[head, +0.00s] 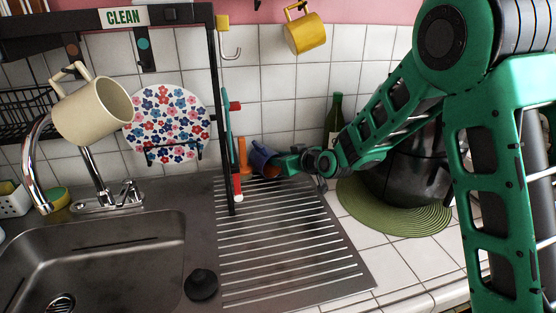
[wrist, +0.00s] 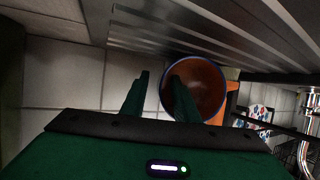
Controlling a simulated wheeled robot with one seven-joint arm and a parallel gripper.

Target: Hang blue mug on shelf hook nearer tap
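The blue mug (head: 264,156) is at the back of the ribbed drainboard, beside an orange item. In the wrist view the mug (wrist: 207,86) shows its orange inside and blue rim, its mouth facing the camera. My gripper (head: 284,164) is right at the mug. In the wrist view my gripper (wrist: 160,88) has its fingers apart, one overlapping the mug's mouth and the other outside the rim; I cannot tell whether either touches. The chrome tap (head: 85,165) stands at left.
A cream mug (head: 92,112) hangs tilted before the tap. A yellow mug (head: 306,33) hangs at upper right. A floral plate (head: 168,122), a green bottle (head: 334,120) and a dark pot (head: 405,170) on a green mat (head: 388,216) stand around. The drainboard's front (head: 290,265) is mostly clear.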

